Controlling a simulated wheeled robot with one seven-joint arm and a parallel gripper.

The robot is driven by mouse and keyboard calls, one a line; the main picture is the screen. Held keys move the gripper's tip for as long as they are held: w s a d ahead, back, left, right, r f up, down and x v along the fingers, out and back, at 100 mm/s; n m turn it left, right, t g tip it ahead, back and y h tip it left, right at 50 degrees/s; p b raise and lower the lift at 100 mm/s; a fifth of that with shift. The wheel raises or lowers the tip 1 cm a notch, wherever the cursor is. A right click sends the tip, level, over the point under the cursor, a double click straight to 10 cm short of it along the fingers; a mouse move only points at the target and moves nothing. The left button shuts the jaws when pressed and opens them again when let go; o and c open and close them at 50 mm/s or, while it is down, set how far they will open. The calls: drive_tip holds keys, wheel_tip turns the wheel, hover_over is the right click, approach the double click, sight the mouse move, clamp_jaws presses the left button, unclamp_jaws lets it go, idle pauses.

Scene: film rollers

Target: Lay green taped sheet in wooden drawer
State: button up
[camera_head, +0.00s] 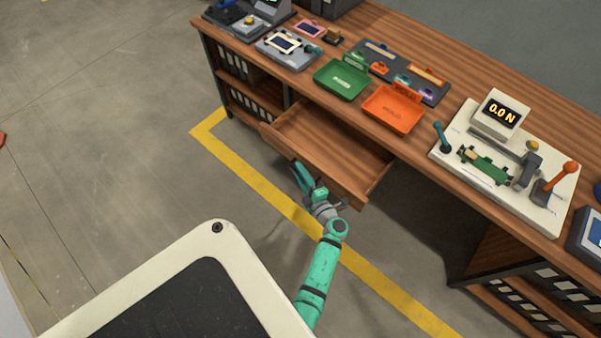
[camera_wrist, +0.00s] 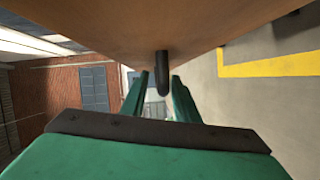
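The wooden drawer (camera_head: 335,150) stands pulled out from the bench, and its visible inside is bare. My gripper (camera_head: 312,180) is at the outer front face of the drawer. In the wrist view, my gripper's two green fingers (camera_wrist: 160,95) are apart, with the dark drawer handle (camera_wrist: 162,72) between their tips and visible gaps beside it. I cannot surely pick out the green taped sheet. A small green piece (camera_head: 354,62) lies behind the green tray (camera_head: 341,79) on the bench top.
An orange tray (camera_head: 393,109) sits right of the green one. A dark board (camera_head: 405,72) with coloured pieces lies behind both. A tester (camera_head: 505,165) reading 0.0 N stands at right, with a green part on it. The floor in front of the drawer is clear, with yellow tape (camera_head: 260,184).

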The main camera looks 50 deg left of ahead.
clamp_jaws()
drive_tip(key=s, duration=0.4)
drive_tip(key=shift+s+d, duration=0.15)
drive_tip(key=shift+d, duration=0.25)
unclamp_jaws()
drive_tip(key=f+v, duration=0.1)
drive_tip(key=v, duration=0.9)
drive_tip(key=shift+d+r, duration=0.45)
